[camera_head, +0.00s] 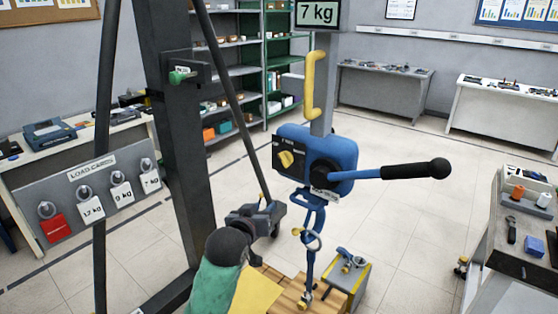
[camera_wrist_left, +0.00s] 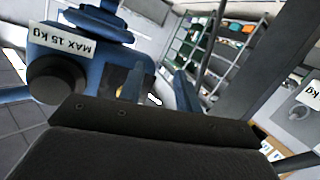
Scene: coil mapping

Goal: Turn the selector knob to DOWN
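The yellow selector knob (camera_head: 286,158) sits on a dark panel on the left face of a blue hoist body (camera_head: 345,157). The knob is tilted, and its labels are too small to read. My left gripper (camera_head: 269,207) is below and left of the knob, apart from it. In the left wrist view my left gripper (camera_wrist_left: 161,85) has its two fingers spread with a gap between them and nothing held. The hoist shows there upside down with a "MAX 15 kg" label (camera_wrist_left: 75,48). A small yellow patch, possibly the knob, is mostly hidden behind a finger. My right gripper is not in view.
A blue lever with a black grip (camera_head: 415,171) sticks out to the right of the hoist. A dark post (camera_head: 175,120) and slanted bar stand left. A load-card board (camera_head: 90,195) hangs further left.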

